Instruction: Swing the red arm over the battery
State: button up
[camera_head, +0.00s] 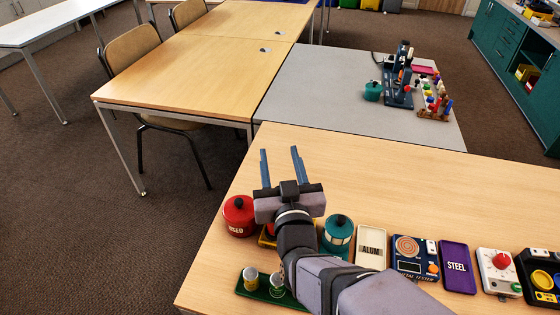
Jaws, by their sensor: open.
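My gripper (280,152) is open and empty, its two blue fingers pointing away over the near wooden table. I cannot pick out a red arm for certain. A small red part (270,229) on a yellow-edged item (265,240) shows just behind my wrist, mostly hidden by it. Two short cylinders with pale tops, possibly batteries, stand on a green tray: one at the left (250,278) and one beside my arm (277,286). The tray (243,291) is partly covered by my arm. A red lidded pot marked USED (239,217) stands left of my wrist.
Right of my arm stand a teal pot (338,232), an ALUM tray (371,232), a metal tester (414,262), a purple STEEL tray (456,250), a white box with a red knob (499,270) and a black device (543,275). The table's far part (400,180) is clear.

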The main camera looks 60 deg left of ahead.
jog(key=w+a+r+y+p, duration=0.1)
jog(key=w+a+r+p, duration=0.25)
jog(key=r, duration=0.55)
jog(key=s+a+r+n+g+h+p, duration=0.1)
jog(key=s+a+n+g+h+p, duration=0.15)
jog(key=a, duration=0.45)
jog(key=s+d+f+m+g+h+b, duration=0.1)
jog(key=s+d+f+m+g+h, duration=0.15)
jog(key=d+f+h, duration=1.05)
jog(key=shift+w+a+f+y+p, duration=0.1)
jog(key=shift+w+a+f+y, duration=0.2)
jog(key=shift+f, duration=0.6)
jog(key=shift+w+a+f+y+p, duration=0.1)
jog(key=shift+a+f+y, duration=0.25)
jog(key=shift+f, duration=0.6)
jog(key=shift+w+a+f+y+p, duration=0.15)
jog(key=shift+f+y, duration=0.25)
jog(key=shift+f, duration=0.5)
jog(key=shift+c, duration=0.4)
jog(key=c, duration=1)
